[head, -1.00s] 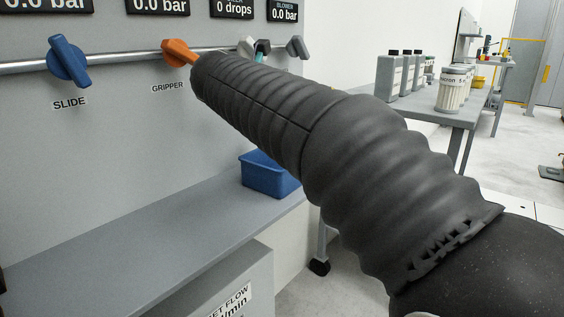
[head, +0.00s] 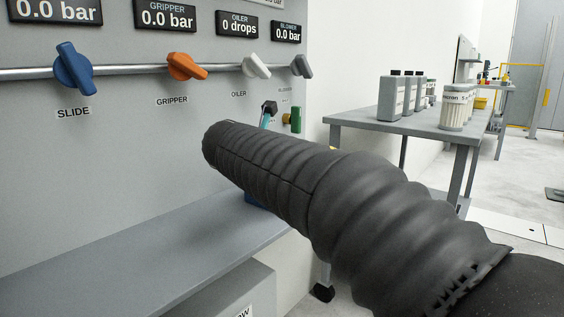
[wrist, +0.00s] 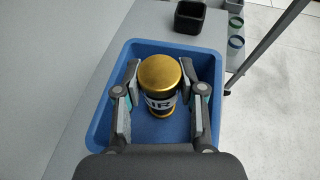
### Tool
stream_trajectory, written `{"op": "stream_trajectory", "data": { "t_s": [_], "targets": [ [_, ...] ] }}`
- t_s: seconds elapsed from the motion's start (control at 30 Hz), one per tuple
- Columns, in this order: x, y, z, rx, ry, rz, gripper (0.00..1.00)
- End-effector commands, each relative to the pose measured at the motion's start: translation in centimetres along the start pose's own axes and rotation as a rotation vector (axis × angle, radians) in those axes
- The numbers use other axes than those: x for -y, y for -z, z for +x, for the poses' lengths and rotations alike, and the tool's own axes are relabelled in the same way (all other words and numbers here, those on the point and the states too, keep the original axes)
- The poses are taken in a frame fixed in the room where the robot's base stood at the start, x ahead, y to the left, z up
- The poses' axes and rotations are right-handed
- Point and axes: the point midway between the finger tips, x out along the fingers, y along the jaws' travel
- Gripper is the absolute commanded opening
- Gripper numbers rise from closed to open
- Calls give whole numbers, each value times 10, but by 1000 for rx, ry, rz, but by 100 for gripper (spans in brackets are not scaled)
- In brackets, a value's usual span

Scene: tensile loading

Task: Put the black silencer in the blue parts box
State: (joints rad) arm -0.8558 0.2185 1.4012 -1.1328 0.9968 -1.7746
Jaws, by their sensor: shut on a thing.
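The black silencer (wrist: 158,103), a short cylinder with a black lettered body and gold ends, shows in the wrist view between the two fingers of my gripper (wrist: 161,95). My gripper is shut on it. Silencer and fingers are over the blue parts box (wrist: 90,140), within its rim outline as seen from above. Whether the silencer touches the box floor I cannot tell. In the head view my dark arm hides the gripper, the silencer and most of the box; only a sliver of the box (head: 253,200) shows below the arm.
The box stands on a grey shelf (head: 130,250) along a panel with several valve knobs. A side table (head: 350,118) with bottles stands at the right.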

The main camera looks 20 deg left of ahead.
Motion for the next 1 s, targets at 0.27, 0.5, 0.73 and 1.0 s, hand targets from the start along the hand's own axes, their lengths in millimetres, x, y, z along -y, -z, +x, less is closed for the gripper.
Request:
{"op": "stream_trajectory", "data": {
  "t_s": [0.27,0.5,0.73,1.0],
  "targets": [
    [0,3,1,0,0,0,64],
    [0,2,1,0,0,0,64],
    [0,-2,-17,1,-2,0,64],
    [-1,-2,-71,0,-5,0,64]
  ]
}}
